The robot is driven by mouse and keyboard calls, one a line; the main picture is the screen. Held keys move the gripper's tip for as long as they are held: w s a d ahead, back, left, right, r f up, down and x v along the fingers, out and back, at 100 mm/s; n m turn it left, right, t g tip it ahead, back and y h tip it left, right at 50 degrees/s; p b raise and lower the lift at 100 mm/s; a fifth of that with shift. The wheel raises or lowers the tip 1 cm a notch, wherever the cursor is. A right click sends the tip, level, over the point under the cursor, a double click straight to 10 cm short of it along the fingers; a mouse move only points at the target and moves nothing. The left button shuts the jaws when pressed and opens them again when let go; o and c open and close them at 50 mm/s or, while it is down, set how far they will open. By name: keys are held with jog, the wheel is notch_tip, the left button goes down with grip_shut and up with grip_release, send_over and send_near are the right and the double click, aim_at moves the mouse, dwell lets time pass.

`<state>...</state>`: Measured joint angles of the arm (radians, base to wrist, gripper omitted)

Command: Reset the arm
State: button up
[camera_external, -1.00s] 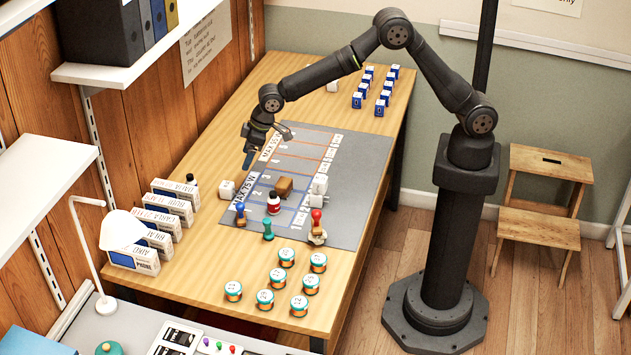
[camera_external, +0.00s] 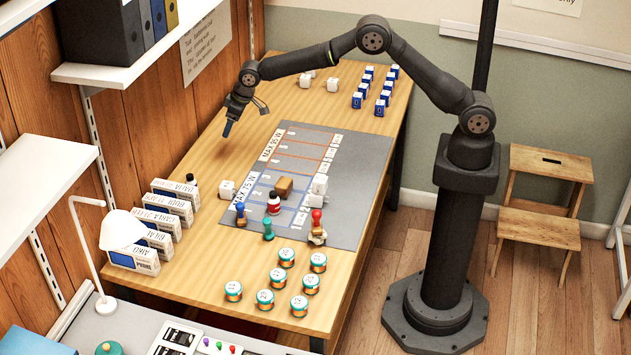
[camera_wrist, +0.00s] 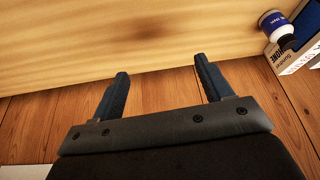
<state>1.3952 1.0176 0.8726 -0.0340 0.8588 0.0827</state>
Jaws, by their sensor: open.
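My gripper (camera_external: 227,128) is raised above the left part of the wooden table (camera_external: 215,165), beyond the left edge of the grey mat, with its fingers pointing down. In the wrist view my gripper (camera_wrist: 163,80) has its two dark blue fingers spread apart with nothing between them. Beneath the fingers are the table's edge and wooden planks.
The grey mat (camera_external: 335,185) bears a brown block (camera_external: 283,187), a red bottle (camera_external: 273,203), white cubes and several stamps. Phone boxes (camera_external: 165,205) line the left edge. Several round tins (camera_external: 265,298) stand at the front, blue boxes (camera_external: 367,85) at the back. A lamp (camera_external: 122,230) stands front left.

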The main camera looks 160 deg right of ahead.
jog(key=w+f, duration=0.2)
jog(key=w, duration=0.1)
jog(key=w+d+f, duration=0.1)
jog(key=w+f, duration=0.1)
jog(key=w, duration=0.2)
jog(key=w+d+f, duration=0.1)
jog(key=w+f, duration=0.1)
jog(key=w, duration=0.2)
jog(key=shift+w+d+f, duration=0.15)
jog(key=shift+w+f, duration=0.05)
jog(key=shift+f, duration=0.2)
